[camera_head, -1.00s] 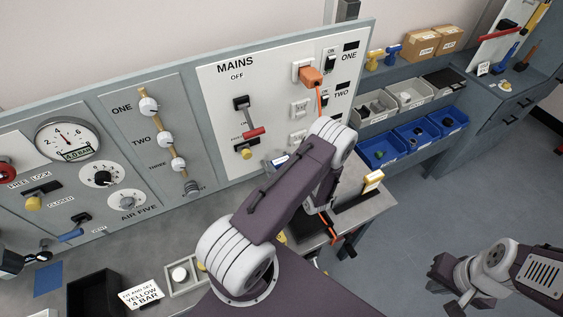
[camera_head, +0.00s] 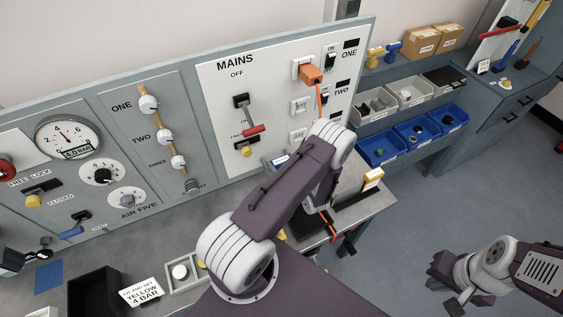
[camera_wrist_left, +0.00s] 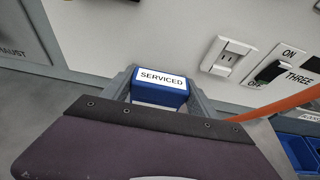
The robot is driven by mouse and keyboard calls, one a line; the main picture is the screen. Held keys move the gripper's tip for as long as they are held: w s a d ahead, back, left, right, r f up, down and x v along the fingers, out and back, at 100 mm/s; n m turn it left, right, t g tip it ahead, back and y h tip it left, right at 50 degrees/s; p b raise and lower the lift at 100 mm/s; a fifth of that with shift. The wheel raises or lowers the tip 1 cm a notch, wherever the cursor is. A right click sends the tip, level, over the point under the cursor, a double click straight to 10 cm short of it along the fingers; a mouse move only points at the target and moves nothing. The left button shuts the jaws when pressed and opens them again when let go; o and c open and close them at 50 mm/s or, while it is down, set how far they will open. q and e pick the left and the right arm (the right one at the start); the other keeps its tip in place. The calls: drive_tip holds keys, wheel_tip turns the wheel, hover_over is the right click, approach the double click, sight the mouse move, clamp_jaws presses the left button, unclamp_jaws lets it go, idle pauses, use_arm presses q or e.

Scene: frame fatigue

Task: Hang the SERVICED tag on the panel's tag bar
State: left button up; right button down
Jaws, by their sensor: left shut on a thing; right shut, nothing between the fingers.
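The SERVICED tag (camera_wrist_left: 160,84) is a blue block with a white printed label. In the left wrist view it sits between the grey fingers of my left gripper (camera_wrist_left: 160,95), which is shut on it. In the head view the tag (camera_head: 280,160) and my left gripper (camera_head: 274,166) are small, at the lower edge of the MAINS panel (camera_head: 275,80), partly behind my forearm. I cannot pick out the tag bar. My right gripper (camera_head: 458,302) is shut and empty at the lower right, far from the panel.
An orange plug (camera_head: 311,75) sits in a socket, and its orange cable (camera_wrist_left: 285,105) runs down beside my left gripper. A lever with a red grip (camera_head: 254,130) stands out from the panel. Blue bins (camera_head: 380,152) are on a shelf to the right.

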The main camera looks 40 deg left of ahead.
use_arm(q)
drive_tip(key=shift+f, duration=0.3)
drive_tip(key=o, duration=1.2)
drive_tip(key=shift+f, duration=0.1)
drive_tip(key=shift+s+d, duration=0.1)
drive_tip(key=shift+d, duration=0.25)
drive_tip(key=b+v, duration=0.2)
drive_tip(key=v, duration=0.6)
drive_tip(key=shift+s, duration=0.15)
